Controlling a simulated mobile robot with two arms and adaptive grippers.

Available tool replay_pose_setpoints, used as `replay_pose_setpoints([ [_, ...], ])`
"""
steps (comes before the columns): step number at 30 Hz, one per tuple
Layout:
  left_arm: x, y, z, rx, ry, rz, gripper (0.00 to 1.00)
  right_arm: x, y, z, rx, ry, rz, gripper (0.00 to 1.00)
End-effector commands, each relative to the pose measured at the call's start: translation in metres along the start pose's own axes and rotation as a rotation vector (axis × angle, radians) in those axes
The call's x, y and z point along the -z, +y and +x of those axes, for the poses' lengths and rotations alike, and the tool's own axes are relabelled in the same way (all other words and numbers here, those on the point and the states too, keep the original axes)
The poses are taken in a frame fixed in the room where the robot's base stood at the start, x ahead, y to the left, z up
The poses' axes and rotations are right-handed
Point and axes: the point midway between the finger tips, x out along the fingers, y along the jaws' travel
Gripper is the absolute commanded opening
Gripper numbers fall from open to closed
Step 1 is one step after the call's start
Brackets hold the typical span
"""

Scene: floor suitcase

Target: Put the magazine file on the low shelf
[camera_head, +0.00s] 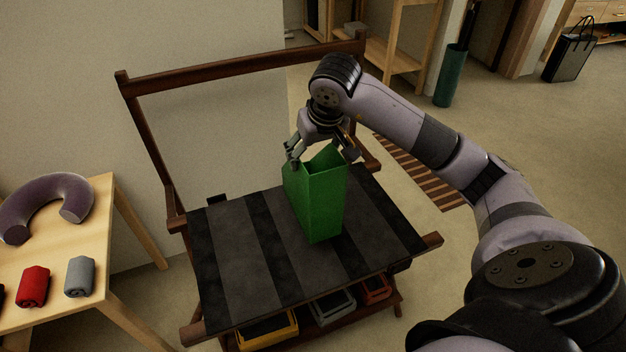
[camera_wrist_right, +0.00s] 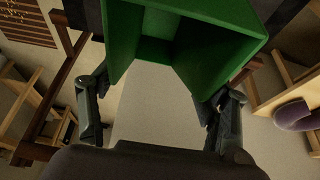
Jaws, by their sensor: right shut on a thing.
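The magazine file (camera_head: 322,205) is a tall green open-topped box. It stands upright over the dark striped top of the wooden rack; I cannot tell whether its base touches. My right gripper (camera_head: 322,158) is above it and shut on its upper edges, one finger at each side. In the right wrist view the file (camera_wrist_right: 185,45) lies between the fingers of the gripper (camera_wrist_right: 157,103). A low shelf (camera_head: 352,318) under the rack top is partly hidden and carries bins. My left gripper is out of view.
A light wood table (camera_head: 125,240) at left holds a neck pillow (camera_head: 45,200) and rolled cloths. A wooden shelf unit (camera_head: 395,55) stands behind.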

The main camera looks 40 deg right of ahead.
Motion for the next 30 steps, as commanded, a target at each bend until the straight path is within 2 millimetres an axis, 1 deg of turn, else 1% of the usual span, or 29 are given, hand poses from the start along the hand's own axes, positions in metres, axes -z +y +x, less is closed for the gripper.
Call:
replay_pose_setpoints([
  [1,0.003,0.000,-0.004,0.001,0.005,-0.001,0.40,-0.005,0.000,0.011,0.001,-0.002,0.001,0.16],
  [3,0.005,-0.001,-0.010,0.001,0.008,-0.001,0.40,-0.009,0.000,0.020,0.002,-0.001,0.002,0.16],
  [11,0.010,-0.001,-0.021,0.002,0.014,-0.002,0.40,-0.016,0.000,0.038,0.001,0.000,0.001,0.16],
  [16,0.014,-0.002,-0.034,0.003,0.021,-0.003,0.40,-0.025,0.000,0.061,0.001,-0.001,0.002,0.16],
  [18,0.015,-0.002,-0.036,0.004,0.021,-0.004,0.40,-0.026,0.000,0.064,0.001,0.001,0.002,0.16],
  [25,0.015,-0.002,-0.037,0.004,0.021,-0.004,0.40,-0.025,0.000,0.064,0.000,0.003,0.001,0.16],
  [30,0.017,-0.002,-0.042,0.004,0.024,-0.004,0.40,-0.026,0.000,0.065,0.001,0.003,0.001,0.16],
])
